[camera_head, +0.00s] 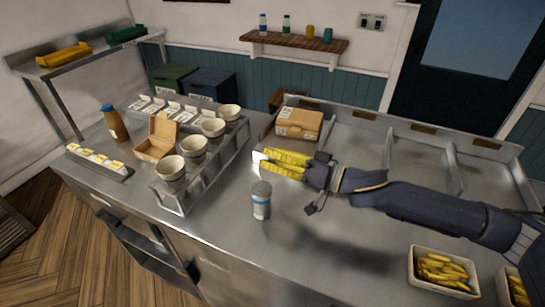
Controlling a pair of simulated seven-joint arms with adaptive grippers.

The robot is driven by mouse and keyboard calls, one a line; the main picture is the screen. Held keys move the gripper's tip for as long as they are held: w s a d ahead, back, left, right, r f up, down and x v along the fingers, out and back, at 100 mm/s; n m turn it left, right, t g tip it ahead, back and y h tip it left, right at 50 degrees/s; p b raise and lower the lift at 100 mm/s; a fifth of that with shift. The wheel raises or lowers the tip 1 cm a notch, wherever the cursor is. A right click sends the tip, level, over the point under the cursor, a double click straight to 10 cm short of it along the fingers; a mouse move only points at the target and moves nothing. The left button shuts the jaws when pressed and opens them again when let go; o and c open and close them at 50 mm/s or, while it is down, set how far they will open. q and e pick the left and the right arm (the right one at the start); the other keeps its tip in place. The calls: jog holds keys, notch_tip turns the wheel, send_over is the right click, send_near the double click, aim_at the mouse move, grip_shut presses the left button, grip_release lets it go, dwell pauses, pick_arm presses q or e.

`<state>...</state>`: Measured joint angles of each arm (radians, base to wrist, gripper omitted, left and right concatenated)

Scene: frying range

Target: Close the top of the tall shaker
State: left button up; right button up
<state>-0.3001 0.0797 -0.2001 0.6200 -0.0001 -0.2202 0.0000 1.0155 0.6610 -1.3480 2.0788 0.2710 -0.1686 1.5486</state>
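The tall shaker (261,204) stands upright on the steel counter, near the middle of the view. It has a white body with a blue band and a grey top. At this size I cannot tell whether its top is open or closed. My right gripper (262,162) reaches in from the right, with its yellow fingers pointing left. It is above and behind the shaker in the picture, apart from it. My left gripper is not in view.
A steel rack with several paper cups (193,147) stands left of the shaker. An open carton (158,138) and a brown bottle (115,124) are further left. A closed cardboard box (299,123) sits behind my gripper. A tray of fries (441,272) is at front right. The counter around the shaker is clear.

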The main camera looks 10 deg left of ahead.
aim_at(266, 179)
grip_shut()
dwell(0.3)
jog(key=n, duration=0.1)
jog(key=s+n, duration=0.1)
jog(key=r+n, duration=0.1)
jog(key=shift+s+a+n, duration=0.3)
jog(key=shift+s+n, duration=0.1)
jog(key=shift+s+a+r+n, duration=0.15)
jog(key=shift+s+n, duration=0.2)
jog(key=shift+n, duration=0.4)
jog(key=shift+s+a+f+n, duration=0.1)
jog(key=shift+s+n, duration=0.25)
jog(key=shift+n, duration=0.4)
grip_release()
